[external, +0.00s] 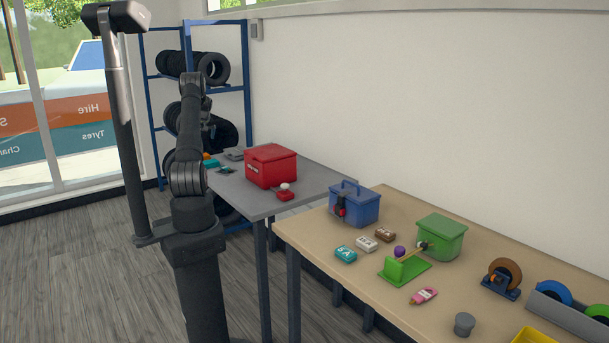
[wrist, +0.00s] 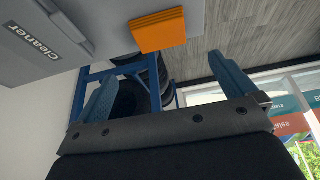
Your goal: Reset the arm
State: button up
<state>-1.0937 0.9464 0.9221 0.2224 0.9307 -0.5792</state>
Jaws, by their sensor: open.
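My arm rises folded from its stand in the external view, at the left end of the grey table. My gripper (external: 210,128) is mostly hidden there behind my own arm links, in front of the tyre rack. In the wrist view my gripper (wrist: 165,75) has its two blue fingers wide apart, with nothing held between them. The wrist picture is tilted upside down. It shows an orange ribbed block (wrist: 158,29) beyond the fingertips and a grey box marked "Cleaner" (wrist: 40,40) at upper left.
The grey table (external: 322,184) holds a red box (external: 270,165) and a small red piece with a white knob (external: 285,193). The wooden table (external: 310,232) holds a blue box (external: 354,205), a green box (external: 442,236) and several small items. A blue tyre rack (external: 247,75) stands behind my arm.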

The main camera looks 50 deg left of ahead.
jog(key=x, duration=1.2)
jog(key=shift+f, duration=0.25)
jog(key=shift+r, duration=1.55)
